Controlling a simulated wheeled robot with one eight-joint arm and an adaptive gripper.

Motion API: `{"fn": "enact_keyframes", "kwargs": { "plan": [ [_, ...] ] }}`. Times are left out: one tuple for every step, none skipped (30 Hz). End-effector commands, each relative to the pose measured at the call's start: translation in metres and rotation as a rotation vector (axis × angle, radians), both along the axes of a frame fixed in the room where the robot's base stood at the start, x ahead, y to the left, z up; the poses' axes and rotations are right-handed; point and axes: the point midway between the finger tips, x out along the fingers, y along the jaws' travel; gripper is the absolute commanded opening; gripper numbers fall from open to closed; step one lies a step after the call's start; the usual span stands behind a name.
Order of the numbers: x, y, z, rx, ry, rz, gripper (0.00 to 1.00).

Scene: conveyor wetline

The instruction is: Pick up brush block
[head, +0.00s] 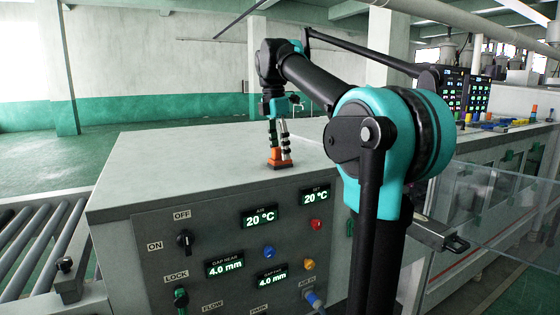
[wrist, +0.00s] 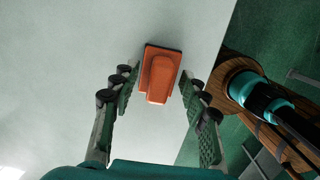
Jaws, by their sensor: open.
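The brush block is an orange block with a raised grip and a dark lower edge. In the head view the brush block (head: 275,165) sits on the grey top of the machine cabinet, and in the wrist view the block (wrist: 162,75) lies between and just beyond the fingertips. My gripper (head: 280,150) points down at it. In the wrist view my gripper (wrist: 157,84) has its two fingers spread, one on either side of the block, with gaps to both sides. In the head view the fingers partly hide the block, and I cannot tell whether they touch it.
The cabinet top (head: 160,165) is otherwise clear around the block. Its front panel (head: 215,215) carries knobs, buttons and displays. A roller conveyor (head: 40,240) lies at the left. Clear panels (head: 490,200) and a longer machine stand at the right.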

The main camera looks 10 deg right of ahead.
Motion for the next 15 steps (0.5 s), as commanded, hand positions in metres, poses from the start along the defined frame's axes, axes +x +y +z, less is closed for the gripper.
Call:
{"fn": "enact_keyframes", "kwargs": {
  "plan": [
    [0.0,0.0,0.0001,0.0,0.0,0.0,0.41],
    [0.0001,-0.0001,0.0001,0.0,0.0,0.0,0.37],
    [0.0001,-0.0001,0.0001,0.0,0.0,0.0,0.32],
    [0.0001,0.0,0.0002,0.0,0.0,0.0,0.29],
    [0.0001,0.0,0.0002,0.0,0.0,0.0,0.25],
    [0.0001,0.0001,0.0002,0.0,0.0,0.0,0.2],
    [0.0001,0.0001,0.0002,0.0,0.0,0.0,0.16],
    [0.0001,0.0001,0.0002,0.0,0.0,0.0,0.13],
    [0.0001,0.0001,0.0002,0.0,0.0,0.0,0.08],
    [0.0001,0.0001,0.0003,0.0,0.0,0.0,0.04],
    [0.0001,0.0001,0.0003,0.0,0.0,0.0,0.0],
    [0.0001,0.0001,0.0003,0.0,0.0,0.0,0.0],
    [0.0001,0.0001,0.0003,0.0,0.0,0.0,0.0],
    [0.0001,0.0001,0.0003,0.0,0.0,0.0,0.0],
    [0.0,0.0,0.0004,0.0,0.0,0.0,0.0]
  ]
}}
